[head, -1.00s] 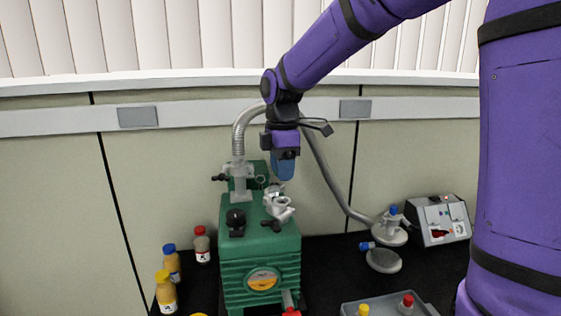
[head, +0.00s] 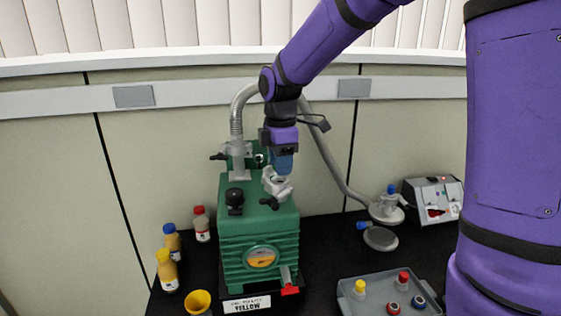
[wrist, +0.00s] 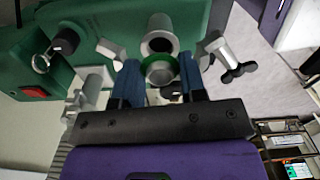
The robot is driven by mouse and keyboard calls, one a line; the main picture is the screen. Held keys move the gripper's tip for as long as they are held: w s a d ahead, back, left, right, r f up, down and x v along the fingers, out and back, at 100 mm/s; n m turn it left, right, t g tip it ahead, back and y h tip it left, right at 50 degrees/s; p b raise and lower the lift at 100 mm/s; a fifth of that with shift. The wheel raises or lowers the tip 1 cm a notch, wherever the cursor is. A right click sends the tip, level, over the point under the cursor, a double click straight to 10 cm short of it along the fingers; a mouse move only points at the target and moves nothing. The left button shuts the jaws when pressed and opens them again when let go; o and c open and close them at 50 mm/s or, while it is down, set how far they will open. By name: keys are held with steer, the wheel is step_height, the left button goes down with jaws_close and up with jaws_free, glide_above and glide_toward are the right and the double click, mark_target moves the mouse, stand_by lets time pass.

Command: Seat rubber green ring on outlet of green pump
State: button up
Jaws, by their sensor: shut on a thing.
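The green pump (head: 258,225) stands on the black bench in the head view. Its grey outlet (head: 275,180) rises from the top. In the wrist view the outlet (wrist: 160,34) is an open round pipe end, with open clamp arms (wrist: 217,46) spread at its sides. My gripper (wrist: 160,76) is shut on the green rubber ring (wrist: 159,71), held between its two blue fingers. The ring appears just beside the outlet's mouth; I cannot tell whether they touch. In the head view my gripper (head: 282,170) is right above the outlet, and the ring is hidden.
A grey hose (head: 330,150) arches behind my arm from a pump fitting to a metal piece on the right. Bottles (head: 172,240) stand left of the pump. A grey tray (head: 375,292) with several capped vials is at the front right. A yellow cup (head: 197,301) is at the front.

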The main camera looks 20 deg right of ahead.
steer(key=shift+f, duration=1.25)
stand_by(2.0)
steer(key=o, duration=1)
steer(key=shift+r, duration=3.05)
steer(key=shift+s+d+r, duration=0.1)
steer(key=shift+s, duration=0.05)
steer(key=s+d+r+m+t, duration=0.1)
steer(key=s+d+m, duration=0.1)
steer(key=s+m, duration=0.3)
steer(key=s+d+r+m+t, duration=0.2)
steer(key=s+m, duration=0.4)
steer(key=s, duration=0.6)
steer(key=s+d+r+m+t, duration=0.1)
steer(key=s+d+m+t, duration=0.1)
steer(key=s+m, duration=0.4)
steer(key=shift+s+d+r, duration=0.15)
steer(key=shift+s+d, duration=0.05)
steer(key=shift+s, duration=0.5)
steer(key=shift+s+d+r, duration=0.1)
steer(key=shift+s+d, duration=0.05)
steer(key=shift+s, duration=0.5)
